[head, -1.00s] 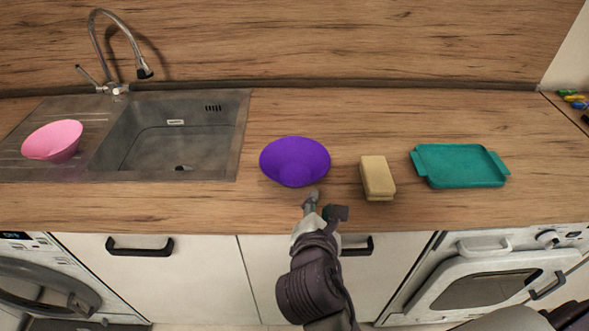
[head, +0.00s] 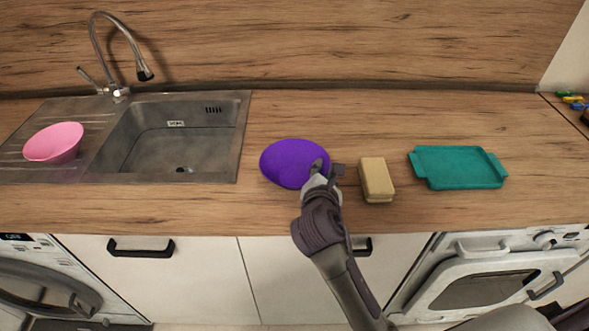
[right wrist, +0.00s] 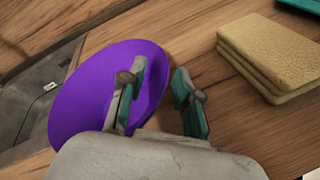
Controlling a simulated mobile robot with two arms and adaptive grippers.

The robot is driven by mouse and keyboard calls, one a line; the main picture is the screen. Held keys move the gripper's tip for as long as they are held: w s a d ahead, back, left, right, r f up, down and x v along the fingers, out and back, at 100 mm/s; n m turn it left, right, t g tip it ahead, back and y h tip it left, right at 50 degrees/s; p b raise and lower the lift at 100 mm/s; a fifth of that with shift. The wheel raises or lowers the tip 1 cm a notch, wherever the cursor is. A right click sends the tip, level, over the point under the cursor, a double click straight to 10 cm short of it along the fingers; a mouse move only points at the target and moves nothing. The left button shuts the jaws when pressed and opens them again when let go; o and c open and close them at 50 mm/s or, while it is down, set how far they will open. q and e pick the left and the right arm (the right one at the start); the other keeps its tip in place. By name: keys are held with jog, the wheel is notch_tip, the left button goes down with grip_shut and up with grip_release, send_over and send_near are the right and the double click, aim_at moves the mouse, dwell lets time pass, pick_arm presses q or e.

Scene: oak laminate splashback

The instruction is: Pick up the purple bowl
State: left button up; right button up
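The purple bowl (head: 289,161) sits on the wooden counter right of the sink. It also shows in the right wrist view (right wrist: 85,90). My right gripper (head: 329,170) is at the bowl's right front rim. In the right wrist view, my right gripper (right wrist: 163,88) is open, with one finger over the bowl and the other outside it above the counter. The bowl's right rim lies between the fingers. I cannot tell whether a finger touches it. My left gripper is not in view.
A tan sponge block (head: 376,180) lies close to the right of my gripper. A teal tray (head: 459,168) is farther right. A pink bowl (head: 54,143) rests on the drainboard left of the sink (head: 170,138). The counter behind the purple bowl is clear.

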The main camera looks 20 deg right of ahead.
jog(key=shift+w+d+f, duration=0.25)
jog(key=shift+w+d, duration=0.05)
jog(key=shift+w, duration=0.3)
grip_shut()
